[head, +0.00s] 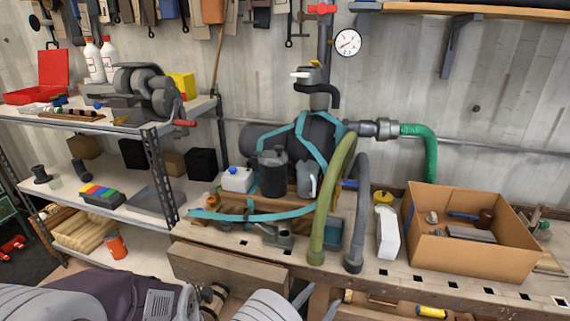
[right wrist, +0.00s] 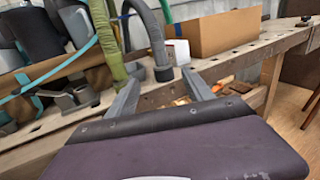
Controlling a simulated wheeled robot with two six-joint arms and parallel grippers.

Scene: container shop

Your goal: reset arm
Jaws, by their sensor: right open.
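My right gripper (right wrist: 162,92) is open in the right wrist view, its two grey fingers spread wide with nothing between them. The fingers point toward the front edge of the wooden workbench (right wrist: 240,62). In the head view, what looks like the fingertips of my right gripper (head: 318,299) shows at the bottom, in front of the bench and below the hoses. Large parts of my own arms fill the bottom left of the head view. My left gripper is not in view.
A cardboard box (head: 462,262) with loose items stands on the bench at right. A green hose (head: 330,200) and a grey hose (head: 359,215) hang down to the bench. A metal shelf (head: 110,125) with tools stands at left. A drawer front (head: 225,268) shows below the bench top.

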